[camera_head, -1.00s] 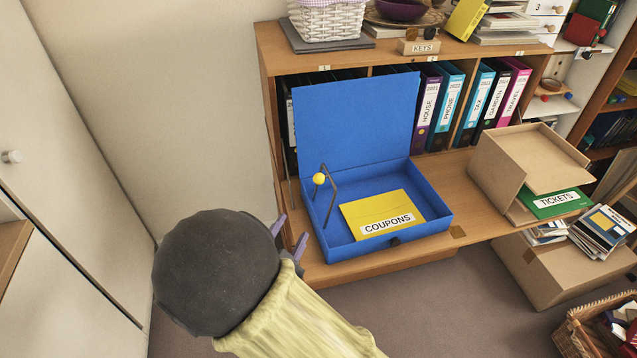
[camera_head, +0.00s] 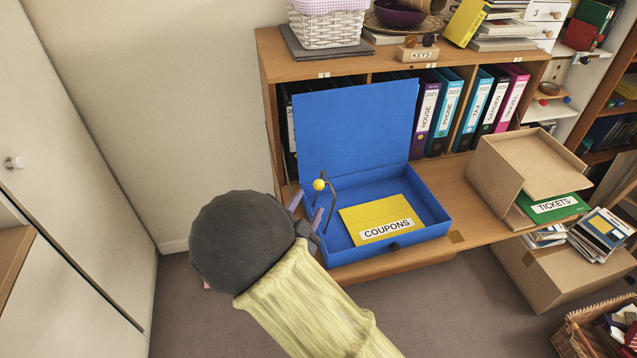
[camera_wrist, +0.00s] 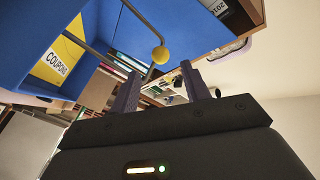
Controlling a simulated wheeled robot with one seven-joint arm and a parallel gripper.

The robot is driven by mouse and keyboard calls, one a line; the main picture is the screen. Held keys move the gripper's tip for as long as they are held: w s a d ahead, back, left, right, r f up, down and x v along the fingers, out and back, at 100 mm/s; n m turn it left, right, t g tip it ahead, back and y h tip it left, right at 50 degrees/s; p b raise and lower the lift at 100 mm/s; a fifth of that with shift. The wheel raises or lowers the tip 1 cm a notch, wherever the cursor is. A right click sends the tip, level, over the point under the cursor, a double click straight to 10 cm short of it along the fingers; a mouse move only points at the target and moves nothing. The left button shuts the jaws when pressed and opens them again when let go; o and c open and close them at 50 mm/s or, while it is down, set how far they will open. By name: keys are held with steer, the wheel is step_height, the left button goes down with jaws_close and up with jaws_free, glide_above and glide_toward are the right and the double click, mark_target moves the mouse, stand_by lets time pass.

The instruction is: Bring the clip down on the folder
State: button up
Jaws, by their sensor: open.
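The blue box file (camera_head: 430,222) stands with its lid up on the wooden shelf. The yellow folder (camera_head: 372,212) labelled COUPONS lies inside it; part of it shows in the wrist view (camera_wrist: 72,50). The clip is a dark bent wire (camera_head: 332,205) with a yellow ball (camera_head: 319,185) at its end. It stands raised at the box's left side, clear of the folder. In the wrist view, the ball (camera_wrist: 159,55) appears between and slightly beyond the fingertips (camera_wrist: 160,72). I cannot tell whether they touch it.
Binders (camera_head: 450,108) stand behind the box. A cardboard holder (camera_head: 498,180) with a green TICKETS folder (camera_head: 553,206) sits to the right. The open blue lid (camera_head: 357,128) rises behind the clip. Floor (camera_head: 440,310) shows clear in front of the shelf.

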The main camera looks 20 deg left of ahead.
mark_target(319, 186)
steer(key=w+p, duration=0.1)
steer(key=w, duration=0.7)
steer(key=shift+d, duration=0.2)
steer(key=shift+c, duration=0.2)
jaws_close()
